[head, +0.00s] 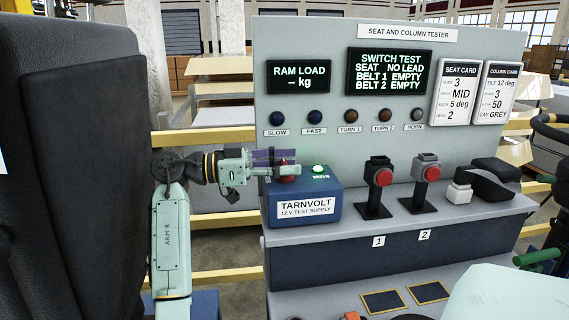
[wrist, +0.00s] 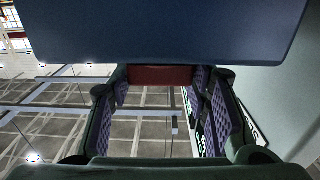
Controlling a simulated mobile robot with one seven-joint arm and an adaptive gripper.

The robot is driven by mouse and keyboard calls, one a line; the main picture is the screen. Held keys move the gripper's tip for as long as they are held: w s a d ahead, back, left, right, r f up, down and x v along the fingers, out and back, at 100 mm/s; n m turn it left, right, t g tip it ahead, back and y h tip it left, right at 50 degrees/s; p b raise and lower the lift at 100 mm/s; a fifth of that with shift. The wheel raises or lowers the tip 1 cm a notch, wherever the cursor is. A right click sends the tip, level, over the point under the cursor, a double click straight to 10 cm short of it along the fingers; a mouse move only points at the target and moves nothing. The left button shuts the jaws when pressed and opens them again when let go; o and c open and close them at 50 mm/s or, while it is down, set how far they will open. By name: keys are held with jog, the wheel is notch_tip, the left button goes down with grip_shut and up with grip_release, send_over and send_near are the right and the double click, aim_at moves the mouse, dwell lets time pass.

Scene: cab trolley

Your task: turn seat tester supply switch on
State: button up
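The seat tester supply (head: 330,206) is a blue box labelled TARNVOLT 12 V TEST SUPPLY, on the bench's left end. A red switch (head: 287,179) sits on its top left, partly hidden by my gripper (head: 290,161). A green lamp (head: 318,168) on the box is lit. My gripper reaches in from the left, its fingers at the red switch. In the wrist view the purple-padded fingers are spread apart, with the dark red switch (wrist: 160,75) between or just past their tips. Contact cannot be told. The blue box (wrist: 165,30) fills the top of that view.
The tester panel (head: 300,135) stands behind, its screen (head: 389,72) lit with SEAT NO LEAD and BELT 1 and 2 EMPTY. Two red-buttoned buckles (head: 383,177) (head: 432,174) stand right of the supply. A dark seat (head: 80,150) fills the left side.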

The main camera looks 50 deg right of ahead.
aim_at(285, 163)
jog(key=o, duration=0.4)
jog(key=shift+r, duration=0.1)
notch_tip(285, 163, up, 10)
jog(key=shift+f, duration=0.1)
dwell(0.4)
dwell(0.5)
